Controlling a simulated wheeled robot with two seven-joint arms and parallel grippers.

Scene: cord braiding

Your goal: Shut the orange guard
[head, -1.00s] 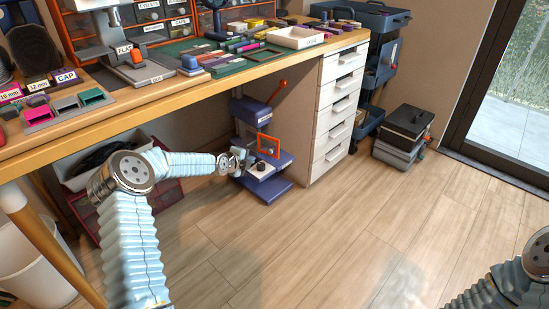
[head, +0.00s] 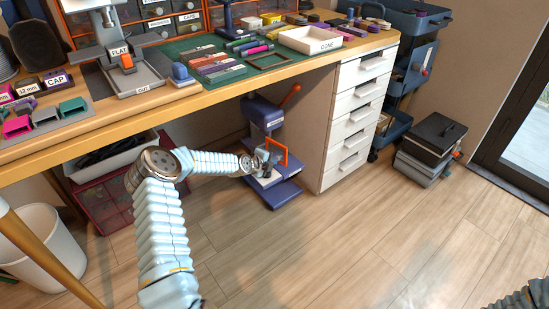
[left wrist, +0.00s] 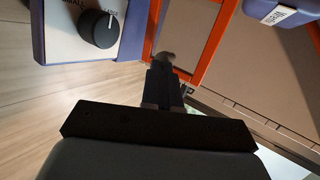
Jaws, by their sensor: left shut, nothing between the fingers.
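The orange guard (head: 286,153), an open-looking rectangular frame, is on the purple machine (head: 262,108) under the workbench. It stands out from the machine above its base. My left gripper (head: 267,158) is shut and empty at the guard's left side. In the left wrist view, the gripper's closed fingers (left wrist: 165,75) reach up to the orange frame (left wrist: 212,45); I cannot tell whether they touch it. A black knob (left wrist: 100,28) on a pale panel lies to their left. My right gripper is out of view.
The workbench edge (head: 200,105) runs above my left arm. White drawers (head: 352,120) stand right of the machine, and a red drawer box (head: 105,205) stands left. The wooden floor (head: 330,240) in front is clear.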

